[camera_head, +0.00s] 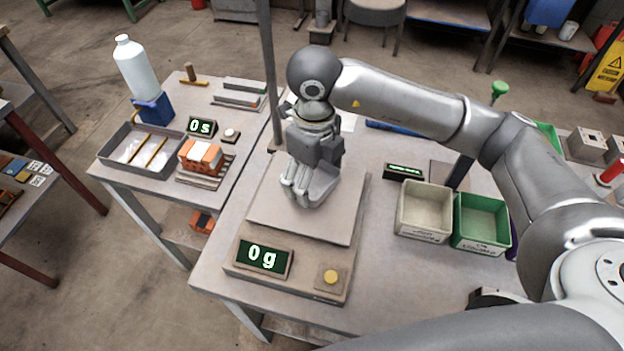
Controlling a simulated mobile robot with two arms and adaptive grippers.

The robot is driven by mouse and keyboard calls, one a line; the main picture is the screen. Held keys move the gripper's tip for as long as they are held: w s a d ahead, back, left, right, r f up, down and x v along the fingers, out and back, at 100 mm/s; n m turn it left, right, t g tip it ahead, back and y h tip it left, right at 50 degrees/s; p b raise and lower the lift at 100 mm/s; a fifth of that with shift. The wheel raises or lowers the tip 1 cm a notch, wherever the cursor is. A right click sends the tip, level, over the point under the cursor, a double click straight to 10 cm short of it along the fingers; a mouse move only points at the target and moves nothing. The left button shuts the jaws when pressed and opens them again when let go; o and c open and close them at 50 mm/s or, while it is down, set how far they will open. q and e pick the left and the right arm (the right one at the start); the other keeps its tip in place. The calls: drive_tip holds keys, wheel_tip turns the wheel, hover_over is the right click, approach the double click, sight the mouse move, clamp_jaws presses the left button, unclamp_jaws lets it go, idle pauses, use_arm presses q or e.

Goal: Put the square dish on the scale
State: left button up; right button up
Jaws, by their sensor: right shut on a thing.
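The scale has a grey square plate (270,215) and a front panel with a display (263,256) reading 0 g and a yellow button (330,277). My right gripper (308,192) points down over the plate, shut on a pale grey thing that I take to be the square dish. The dish's outline is hard to tell from the pale fingers. I cannot tell whether it touches the plate. My left gripper is not in view.
A beige bin (424,210) and a green bin (481,222) stand right of the scale. A thin pole (268,60) rises behind it. The left table holds a tray (107,152), orange brick (202,157), timer (201,127) and bottle (137,68).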

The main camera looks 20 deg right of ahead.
sight(312, 181)
drive_tip(key=shift+w+f, duration=0.25)
drive_tip(key=shift+f, duration=0.05)
drive_tip(key=f, duration=0.1)
drive_tip(key=f+p, duration=0.1)
drive_tip(key=f, duration=0.1)
drive_tip(key=shift+w+f+p, duration=0.1)
drive_tip(key=shift+w+p, duration=0.15)
drive_tip(key=shift+p, duration=0.15)
drive_tip(key=shift+f, duration=0.2)
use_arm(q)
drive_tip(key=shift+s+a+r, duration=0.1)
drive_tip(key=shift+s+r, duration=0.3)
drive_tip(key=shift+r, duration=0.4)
use_arm(e)
drive_tip(key=shift+f, duration=0.1)
drive_tip(key=shift+f+b, duration=0.15)
drive_tip(key=shift+b, duration=0.15)
drive_tip(key=o, duration=1)
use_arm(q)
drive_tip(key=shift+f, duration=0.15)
use_arm(e)
drive_tip(key=shift+r, duration=0.2)
